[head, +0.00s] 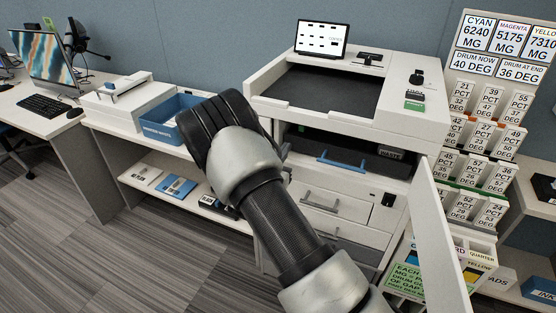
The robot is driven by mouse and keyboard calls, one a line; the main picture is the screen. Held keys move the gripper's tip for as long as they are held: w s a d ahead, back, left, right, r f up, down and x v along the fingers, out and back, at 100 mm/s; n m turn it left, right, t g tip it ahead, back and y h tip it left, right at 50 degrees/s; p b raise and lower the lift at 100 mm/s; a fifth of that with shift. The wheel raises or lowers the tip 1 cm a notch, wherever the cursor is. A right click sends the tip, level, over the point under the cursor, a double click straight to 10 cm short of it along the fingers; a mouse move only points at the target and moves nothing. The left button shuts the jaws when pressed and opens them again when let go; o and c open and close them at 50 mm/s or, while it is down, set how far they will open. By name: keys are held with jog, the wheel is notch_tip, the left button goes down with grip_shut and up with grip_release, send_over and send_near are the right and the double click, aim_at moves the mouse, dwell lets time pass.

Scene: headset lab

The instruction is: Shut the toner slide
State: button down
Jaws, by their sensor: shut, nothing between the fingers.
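A dark slide with a blue handle (342,163) sits in the open front bay of the white printer (400,125); I take it for the toner slide. Its left end is partly hidden behind my arm, and how far it stands out is hard to tell. My gripper (215,130) is in front of the shelf bench, left of the slide and apart from the blue handle. It is shut and empty; its fingertips are mostly hidden behind its black body.
The printer's white door (441,240) stands open at the right of the bay. Drawers (335,205) lie below. A blue bin (172,122) is on the bench at left. A rack of labelled cards (490,130) stands at right. Grey floor (130,265) is clear at lower left.

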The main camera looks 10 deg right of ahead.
jog(key=shift+w+d, duration=0.35)
jog(key=shift+w, duration=0.2)
jog(key=x, duration=0.1)
jog(key=b+x, duration=0.1)
jog(key=x, duration=0.1)
jog(key=shift+w+d+f+b, duration=0.2)
jog(key=shift+b, duration=0.1)
jog(key=shift+w+r, duration=0.15)
jog(key=shift+w, duration=0.05)
jog(key=shift+s, duration=0.1)
